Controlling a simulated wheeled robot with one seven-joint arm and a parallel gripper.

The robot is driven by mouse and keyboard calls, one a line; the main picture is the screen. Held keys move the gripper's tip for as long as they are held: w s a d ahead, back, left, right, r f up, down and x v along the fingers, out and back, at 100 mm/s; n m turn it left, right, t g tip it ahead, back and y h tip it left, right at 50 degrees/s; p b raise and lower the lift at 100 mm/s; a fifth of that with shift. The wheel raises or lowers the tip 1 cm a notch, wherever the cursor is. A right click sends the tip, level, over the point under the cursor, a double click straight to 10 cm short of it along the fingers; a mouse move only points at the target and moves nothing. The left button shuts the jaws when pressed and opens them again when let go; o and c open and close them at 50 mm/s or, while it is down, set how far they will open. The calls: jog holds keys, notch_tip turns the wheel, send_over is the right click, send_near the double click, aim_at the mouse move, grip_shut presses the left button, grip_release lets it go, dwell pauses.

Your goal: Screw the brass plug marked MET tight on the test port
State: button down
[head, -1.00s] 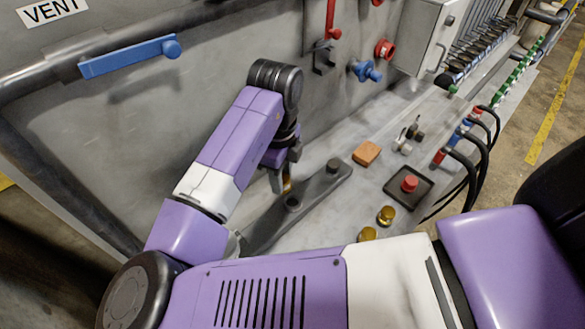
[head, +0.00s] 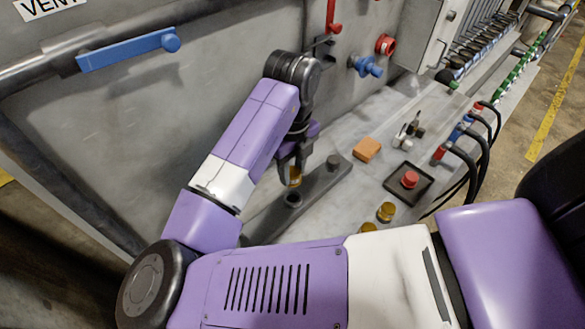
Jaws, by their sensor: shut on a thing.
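My gripper (head: 294,172) points down and is shut on a brass plug (head: 295,177) in the head view. The plug hangs just above a dark round port (head: 293,199) on the long grey bar, and seems apart from it. I cannot read any marking on the held plug. A dark cap (head: 333,162) sits farther along the same bar. Two other brass plugs lie on the bench: one (head: 386,211) in full view, the other (head: 367,227) partly hidden behind my arm.
An orange block (head: 367,149) and a red button on a dark plate (head: 409,180) stand right of the bar. Hoses (head: 472,155) curve at the bench's right edge. The grey wall with a blue lever (head: 130,53) rises behind my arm.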

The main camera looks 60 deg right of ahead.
jog(key=shift+f+b, duration=1.9)
jog(key=shift+f, duration=0.65)
jog(key=shift+r+n, duration=0.15)
jog(key=shift+n, duration=1.15)
jog(key=shift+r+n, duration=0.1)
jog(key=shift+n, duration=1.2)
jog(key=n, duration=0.2)
jog(key=shift+n, duration=1.6)
jog(key=shift+n, duration=0.6)
jog(key=n, duration=0.3)
jog(key=shift+n, duration=0.4)
jog(key=shift+p, duration=0.3)
